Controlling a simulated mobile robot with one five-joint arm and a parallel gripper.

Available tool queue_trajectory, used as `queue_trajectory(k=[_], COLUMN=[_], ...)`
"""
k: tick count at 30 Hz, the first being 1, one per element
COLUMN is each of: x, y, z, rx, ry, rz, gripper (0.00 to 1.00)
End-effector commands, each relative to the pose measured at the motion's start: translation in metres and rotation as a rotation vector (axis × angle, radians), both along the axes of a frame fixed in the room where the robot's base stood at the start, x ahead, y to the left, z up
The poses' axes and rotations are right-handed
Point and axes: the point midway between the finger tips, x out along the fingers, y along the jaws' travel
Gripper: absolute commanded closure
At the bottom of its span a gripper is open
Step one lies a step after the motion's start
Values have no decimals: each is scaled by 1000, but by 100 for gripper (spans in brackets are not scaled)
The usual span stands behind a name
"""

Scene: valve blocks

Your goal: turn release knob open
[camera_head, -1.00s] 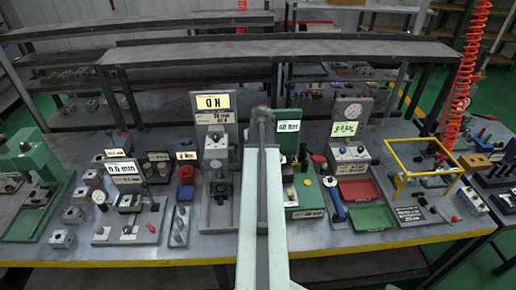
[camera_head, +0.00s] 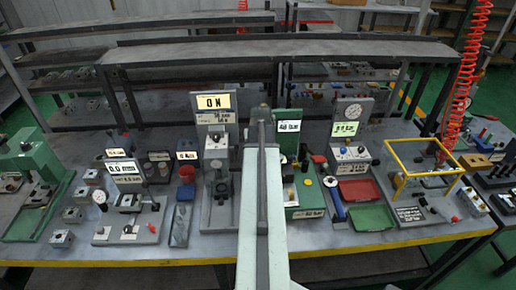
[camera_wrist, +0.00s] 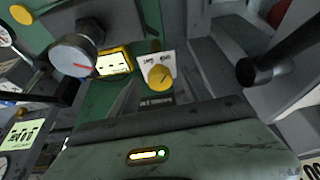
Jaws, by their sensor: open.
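A round yellow knob (camera_wrist: 160,77) with a dark pointer line stands on a green block in the wrist view, beside a small white label with print too small to read surely. A yellow knob (camera_head: 307,182) also shows on the green station (camera_head: 305,200) in the head view, just right of my arm. The body of my gripper (camera_wrist: 150,135), grey-green with a lit strip, fills the bottom of the wrist view. The knob lies beyond its edge, with no contact visible. The fingertips cannot be made out, and my arm hides the gripper in the head view.
A grey round knob or dial (camera_wrist: 75,55) with a red pointer and a yellow-framed display (camera_wrist: 113,62) stand left of the knob. A dark cylinder (camera_wrist: 255,70) is at right. Red (camera_head: 358,190) and green (camera_head: 370,217) trays lie right of the station.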

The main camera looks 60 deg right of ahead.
Motion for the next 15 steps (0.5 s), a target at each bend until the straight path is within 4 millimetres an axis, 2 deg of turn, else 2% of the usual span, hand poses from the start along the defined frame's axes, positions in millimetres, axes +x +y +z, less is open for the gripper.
queue_trajectory(k=[5, 12, 15], x=[-4, -15, -18], y=[5, 19, 22], z=[21, 64, 73], rx=[0, 0, 0], ry=[0, 0, 0], rz=[0, 0, 0], gripper=[45, 45, 45])
